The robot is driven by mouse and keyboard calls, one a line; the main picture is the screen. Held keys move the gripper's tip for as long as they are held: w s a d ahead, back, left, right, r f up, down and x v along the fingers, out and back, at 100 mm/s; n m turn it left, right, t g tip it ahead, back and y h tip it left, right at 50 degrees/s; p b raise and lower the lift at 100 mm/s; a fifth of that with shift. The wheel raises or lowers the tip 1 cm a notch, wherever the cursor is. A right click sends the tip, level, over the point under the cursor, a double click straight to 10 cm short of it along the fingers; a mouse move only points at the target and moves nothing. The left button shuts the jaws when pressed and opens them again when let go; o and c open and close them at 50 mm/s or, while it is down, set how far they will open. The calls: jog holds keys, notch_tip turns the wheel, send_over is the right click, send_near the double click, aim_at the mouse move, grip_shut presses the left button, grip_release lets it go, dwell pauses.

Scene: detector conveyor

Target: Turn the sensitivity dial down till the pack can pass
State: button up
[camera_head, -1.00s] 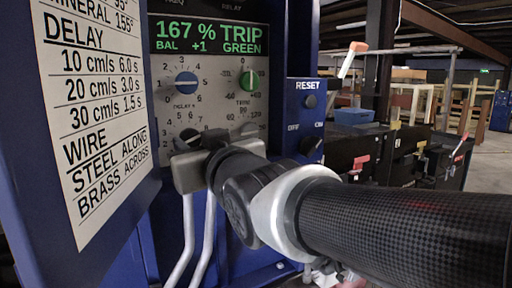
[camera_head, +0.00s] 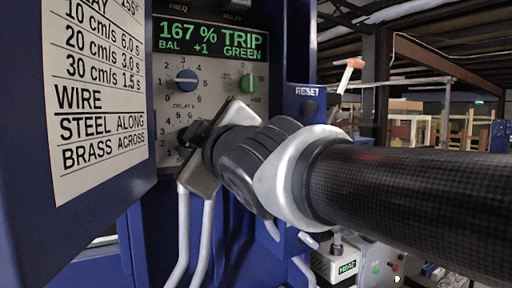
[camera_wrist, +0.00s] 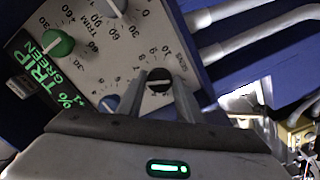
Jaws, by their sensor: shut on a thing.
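The dark sensitivity dial (camera_wrist: 159,86) sits between the fingertips of my gripper (camera_wrist: 160,78) in the wrist view, beside a printed number scale. My gripper (camera_head: 192,135) is shut on it at the lower left of the panel in the head view, its body tilted; the dial is mostly hidden there. The display (camera_head: 209,38) reads 167 %, TRIP, BAL +1, GREEN. I see no pack that I can make out.
A blue delay knob (camera_head: 186,80) and a green knob (camera_head: 247,83) stand above my gripper. A reset box (camera_head: 308,103) is at the right. A printed chart (camera_head: 98,95) stands at the left. Grey tubes (camera_head: 186,235) run below.

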jog(key=shift+n, duration=0.6)
jog(key=o, duration=1)
jog(key=shift+o, duration=0.2)
jog(key=v, duration=1.7)
jog(key=shift+s, duration=0.25)
